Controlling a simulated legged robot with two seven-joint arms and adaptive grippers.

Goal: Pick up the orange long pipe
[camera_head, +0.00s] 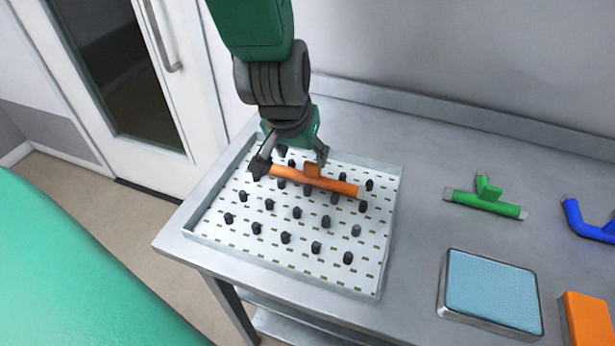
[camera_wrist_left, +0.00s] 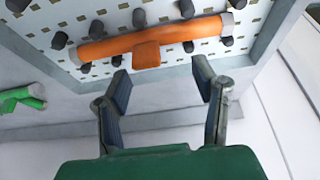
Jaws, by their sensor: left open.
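The orange long pipe (camera_head: 315,180), with a short stub at its middle, lies among the black pegs of the white pegboard tray (camera_head: 219,237). In the left wrist view the pipe (camera_wrist_left: 190,32) crosses the upper part of the picture, with its stub facing the gripper. My left gripper (camera_head: 292,164) is over the pipe's left half, its fingers spread apart. In the left wrist view the open fingers (camera_wrist_left: 160,80) stand short of the pipe, with nothing between them. The head view does not show clearly whether a finger touches the pipe. My right gripper is not in view.
A green pipe (camera_head: 486,202) lies right of the tray, and a blue pipe (camera_head: 584,224) lies at the far right. A blue-topped block (camera_head: 492,290) and an orange block (camera_head: 588,318) are at the front right. The grey table (camera_head: 420,215) is bare between tray and green pipe.

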